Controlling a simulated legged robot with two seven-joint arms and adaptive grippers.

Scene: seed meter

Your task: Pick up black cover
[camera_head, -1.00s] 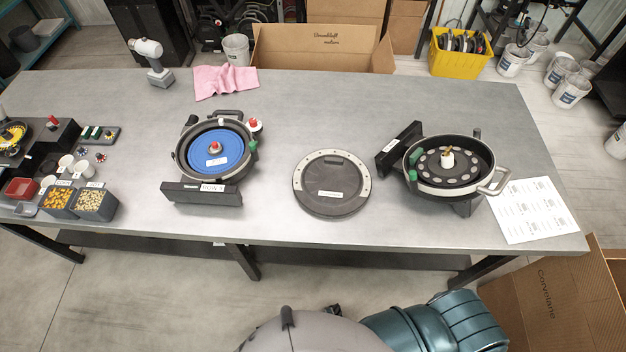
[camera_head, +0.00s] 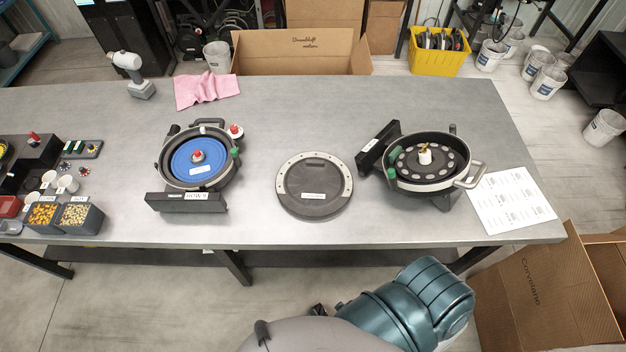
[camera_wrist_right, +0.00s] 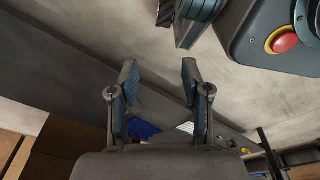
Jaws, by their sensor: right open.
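The black cover (camera_head: 314,179) is a round dark disc with a pale rim ring and a white label. It lies flat on the grey table (camera_head: 262,115), between two seed meter units. In the right wrist view my right gripper (camera_wrist_right: 160,75) is open, its two fingers apart with nothing between them. That view shows the floor and part of my own body; I cannot make out the cover there. In the head view my right arm shows at the bottom, below the table's front edge, well apart from the cover. My left gripper is not in view.
A seed meter with a blue disc (camera_head: 198,162) stands left of the cover. An open meter housing (camera_head: 430,165) with a handle stands close on the right. Paper sheets (camera_head: 510,200) lie at the right edge. Seed bins (camera_head: 78,218) stand far left. The table in front of the cover is clear.

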